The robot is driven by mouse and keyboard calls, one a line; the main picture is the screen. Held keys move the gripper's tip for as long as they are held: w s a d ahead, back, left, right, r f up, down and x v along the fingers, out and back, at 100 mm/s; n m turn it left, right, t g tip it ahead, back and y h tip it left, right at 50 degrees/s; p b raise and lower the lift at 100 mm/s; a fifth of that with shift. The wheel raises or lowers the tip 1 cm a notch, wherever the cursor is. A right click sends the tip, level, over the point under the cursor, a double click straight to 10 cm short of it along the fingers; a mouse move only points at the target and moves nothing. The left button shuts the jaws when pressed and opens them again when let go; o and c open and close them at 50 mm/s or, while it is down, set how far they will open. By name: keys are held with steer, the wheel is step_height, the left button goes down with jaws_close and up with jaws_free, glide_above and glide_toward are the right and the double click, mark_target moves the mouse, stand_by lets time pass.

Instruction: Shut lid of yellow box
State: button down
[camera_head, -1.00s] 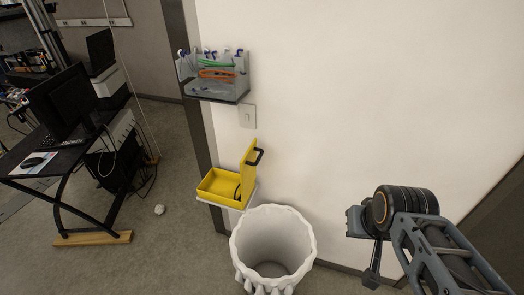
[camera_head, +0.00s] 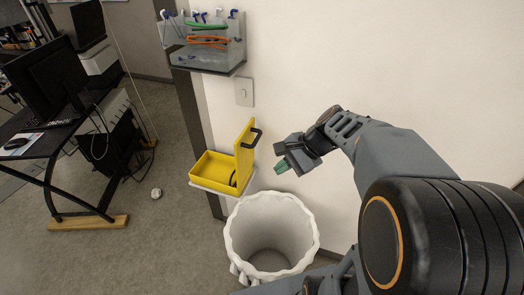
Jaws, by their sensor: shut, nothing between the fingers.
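The yellow box (camera_head: 212,171) sits on a small white shelf by the wall, left of centre in the head view. Its yellow lid (camera_head: 245,150) stands open, roughly upright, on the box's right side, with a black handle (camera_head: 257,137) near the top. A dark item, partly hidden, lies inside the box near the lid. My gripper (camera_head: 280,168) is to the right of the lid, apart from it in the picture, with its greenish fingertips pointing left and down. It is shut and empty.
A white bin (camera_head: 270,236) stands on the floor below the box and my gripper. A wall holder (camera_head: 206,45) with cables hangs above, with a switch plate (camera_head: 243,92) under it. A black desk (camera_head: 62,150) stands at the left. Floor between desk and bin is mostly clear.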

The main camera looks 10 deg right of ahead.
steer(key=w+d+f+m+t+y+b, duration=0.5)
steer(key=w+d+m+t+y, duration=0.15)
steer(key=w+d+m, duration=0.5)
steer(key=x, duration=1.3)
steer(key=shift+w+a+r+m, duration=0.15)
steer(key=shift+w+a+m, duration=0.05)
steer(key=shift+a+m, duration=0.15)
steer(key=shift+r+t+h, duration=0.1)
steer(key=shift+t+h, duration=0.15)
